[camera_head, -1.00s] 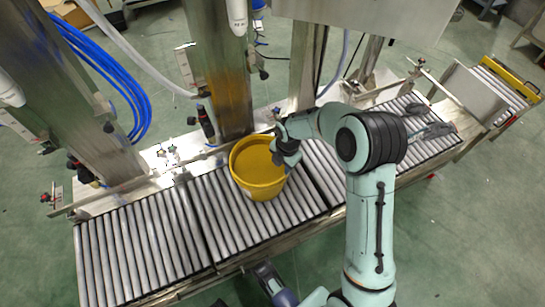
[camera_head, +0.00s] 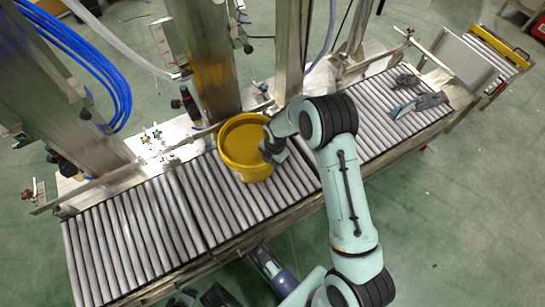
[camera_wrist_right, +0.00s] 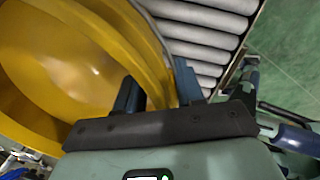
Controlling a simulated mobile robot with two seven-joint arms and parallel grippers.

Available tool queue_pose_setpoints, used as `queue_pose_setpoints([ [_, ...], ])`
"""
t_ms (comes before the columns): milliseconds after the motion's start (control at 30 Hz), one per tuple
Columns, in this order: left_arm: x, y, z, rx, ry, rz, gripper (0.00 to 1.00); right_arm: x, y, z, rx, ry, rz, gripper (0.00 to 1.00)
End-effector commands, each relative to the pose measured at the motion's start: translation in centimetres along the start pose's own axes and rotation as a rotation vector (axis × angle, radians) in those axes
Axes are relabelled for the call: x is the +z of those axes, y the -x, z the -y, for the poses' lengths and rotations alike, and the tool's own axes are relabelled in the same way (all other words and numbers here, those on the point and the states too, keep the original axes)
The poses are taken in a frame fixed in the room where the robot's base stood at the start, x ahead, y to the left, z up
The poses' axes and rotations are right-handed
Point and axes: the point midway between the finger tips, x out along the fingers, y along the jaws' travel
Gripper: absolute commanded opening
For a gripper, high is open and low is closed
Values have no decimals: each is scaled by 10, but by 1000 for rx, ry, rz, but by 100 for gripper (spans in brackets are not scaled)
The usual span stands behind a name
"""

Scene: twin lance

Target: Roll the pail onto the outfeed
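The yellow pail (camera_head: 238,166) stands upright on the rollers of the conveyor (camera_head: 140,240), close to the posts at its back. Its inside shows yellow. My right gripper (camera_head: 270,152) is at the pail's right rim. In the right wrist view, the fingers of my right gripper (camera_wrist_right: 158,88) stand apart, one on the inner side of the pail wall (camera_wrist_right: 60,60) and one on the outer side, with the rim between them. Whether either finger touches the wall cannot be told. My left gripper is not clearly visible; part of my left arm (camera_head: 272,270) shows at the bottom edge.
Metal posts (camera_head: 205,60) with hoses and fittings line the conveyor's back edge. Grey tool-like objects (camera_head: 418,103) lie on the rollers at the right. A section with a yellow bar (camera_head: 502,45) stands beyond the right end.

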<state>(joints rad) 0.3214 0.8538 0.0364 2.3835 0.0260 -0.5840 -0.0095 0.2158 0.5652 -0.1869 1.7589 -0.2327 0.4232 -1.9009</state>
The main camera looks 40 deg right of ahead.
Motion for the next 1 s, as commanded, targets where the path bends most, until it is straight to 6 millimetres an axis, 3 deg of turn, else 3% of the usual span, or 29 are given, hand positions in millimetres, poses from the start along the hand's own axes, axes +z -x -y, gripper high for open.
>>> queue_pose_setpoints([
  [200, -1, 0, 0, 0, 0, -2, 43, 0, 0, 0, 1, 0, 0, 38],
  [333, 0, 0, 0, 0, 0, -1, 43, 0, 0, 0, 1, 0, 0, 0],
  [1000, 0, 0, 0, 0, 0, -1, 43, 0, 0, 0, 0, 0, 0, 0],
])
